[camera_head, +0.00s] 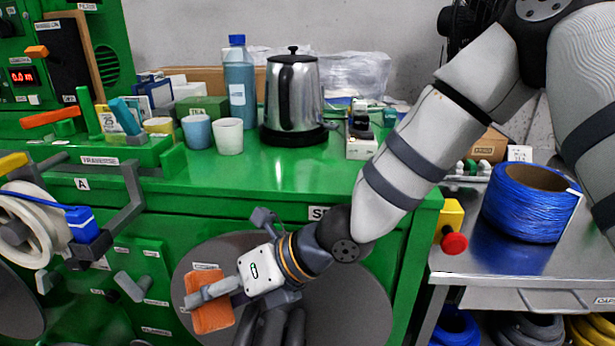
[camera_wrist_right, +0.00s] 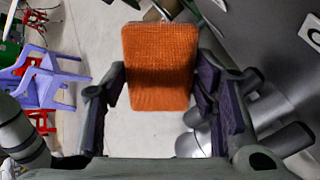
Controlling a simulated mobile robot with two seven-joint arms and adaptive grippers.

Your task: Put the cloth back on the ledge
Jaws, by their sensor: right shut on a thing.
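The orange cloth (camera_head: 211,318) hangs in my right gripper (camera_head: 213,291), in front of the green machine, low in the head view. One grey finger crosses its front face; the far finger is hidden behind the cloth. In the right wrist view the ribbed orange cloth (camera_wrist_right: 158,60) sits between the two dark-padded fingers, above a pale floor. Which surface is the ledge is not clear; the green counter top (camera_head: 290,178) lies above the gripper. My left gripper is in neither view.
A kettle (camera_head: 292,95), a blue bottle (camera_head: 239,82) and two cups stand on the counter; its front strip is bare. A metal table with a blue cable spool (camera_head: 525,205) stands at right. A purple chair (camera_wrist_right: 42,78) shows in the wrist view.

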